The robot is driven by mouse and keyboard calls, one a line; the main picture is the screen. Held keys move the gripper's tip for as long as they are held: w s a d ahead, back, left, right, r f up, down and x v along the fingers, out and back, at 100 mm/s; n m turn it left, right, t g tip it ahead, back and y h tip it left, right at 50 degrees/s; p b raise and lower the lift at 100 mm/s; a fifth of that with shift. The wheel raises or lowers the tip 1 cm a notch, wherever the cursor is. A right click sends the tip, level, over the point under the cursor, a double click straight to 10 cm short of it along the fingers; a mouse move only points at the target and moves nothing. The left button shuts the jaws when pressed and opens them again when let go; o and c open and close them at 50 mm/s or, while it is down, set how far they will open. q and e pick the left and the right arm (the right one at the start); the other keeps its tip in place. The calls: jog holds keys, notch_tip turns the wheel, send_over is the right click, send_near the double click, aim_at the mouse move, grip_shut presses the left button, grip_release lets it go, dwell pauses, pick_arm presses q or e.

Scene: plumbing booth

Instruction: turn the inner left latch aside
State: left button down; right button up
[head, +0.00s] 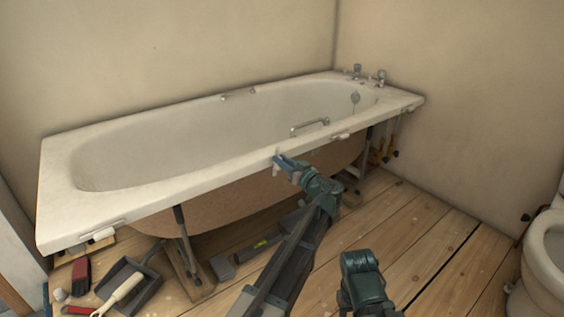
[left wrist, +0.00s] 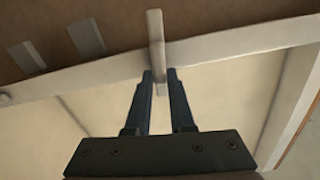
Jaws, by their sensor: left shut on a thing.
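The inner left latch (left wrist: 156,38) is a narrow pale bar that crosses the bath's rim rail (left wrist: 215,47) in the left wrist view. My left gripper (left wrist: 160,76) is shut on the lower end of this latch, with one dark finger on each side. In the head view my left gripper (head: 279,161) is at the front rim of the white bath (head: 180,187), near its middle. The latch is mostly hidden there by the fingers. My right gripper's fingers do not show.
Other white latches sit under the front rim, at the left (head: 103,234) and right of middle (head: 340,137). A dustpan (head: 128,282) and loose tools lie on the floorboards at left. A toilet (head: 543,265) stands at right. The boards right of centre are clear.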

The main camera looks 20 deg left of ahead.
pick_arm(q)
jog(key=shift+w+d+f+m+b, duration=0.2)
jog(key=shift+f+m+b, duration=0.1)
jog(key=shift+m, duration=2.35)
jog(key=shift+w+d+f+m+b, duration=0.2)
jog(key=shift+f+m+b, duration=0.1)
jog(key=shift+m, duration=2.3)
jog(key=shift+w+d+f+m+b, duration=0.1)
jog(key=shift+w+f+m+b, duration=0.15)
jog(key=shift+m, duration=2.4)
jog(key=c, duration=0.8)
grip_release()
jog(key=shift+s, duration=0.15)
